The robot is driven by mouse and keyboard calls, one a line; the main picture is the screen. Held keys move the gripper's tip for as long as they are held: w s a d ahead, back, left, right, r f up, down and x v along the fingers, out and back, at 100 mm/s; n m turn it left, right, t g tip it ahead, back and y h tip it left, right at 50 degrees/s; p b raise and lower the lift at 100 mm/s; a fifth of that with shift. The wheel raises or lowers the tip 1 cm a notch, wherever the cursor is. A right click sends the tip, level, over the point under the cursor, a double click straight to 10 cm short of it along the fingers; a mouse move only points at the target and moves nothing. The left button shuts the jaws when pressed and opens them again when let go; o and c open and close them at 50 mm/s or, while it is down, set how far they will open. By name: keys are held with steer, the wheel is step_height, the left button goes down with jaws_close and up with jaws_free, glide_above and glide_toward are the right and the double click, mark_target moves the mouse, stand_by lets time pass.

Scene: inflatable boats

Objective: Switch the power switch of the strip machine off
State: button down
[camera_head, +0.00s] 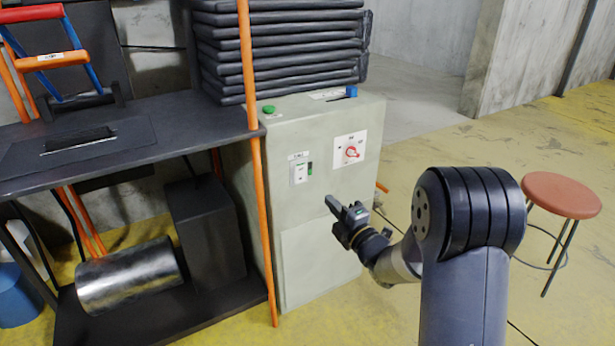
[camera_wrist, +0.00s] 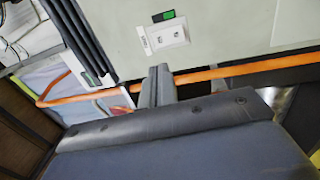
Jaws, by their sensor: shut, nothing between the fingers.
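The strip machine is a pale grey-green cabinet (camera_head: 318,225). On its front is a small white switch plate (camera_head: 299,173) with a label above it and a green and dark piece at its right. To its right is a white square plate with a red rotary knob (camera_head: 352,150). The labels are too small to read. My gripper (camera_head: 332,203) is shut and empty, in front of the cabinet, below and right of the small white switch plate. In the wrist view the shut fingers (camera_wrist: 159,75) point toward the small white switch plate (camera_wrist: 166,36), with a visible gap between.
A green button (camera_head: 268,109) and a blue piece (camera_head: 351,91) are on the cabinet top. An orange post (camera_head: 257,190) and dark workbench (camera_head: 150,135) stand close at the left. A red stool (camera_head: 562,195) is at the right. Yellow floor around the stool is open.

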mark_target(302, 169)
steer(key=b+x, duration=0.1)
steer(key=x, duration=1.1)
steer(key=shift+w+a+r+b, duration=0.1)
steer(key=shift+w+a+b, duration=0.05)
steer(key=shift+w+b, duration=0.2)
steer(key=shift+a+b, duration=0.1)
steer(key=shift+b, duration=0.3)
steer(key=shift+r, duration=0.1)
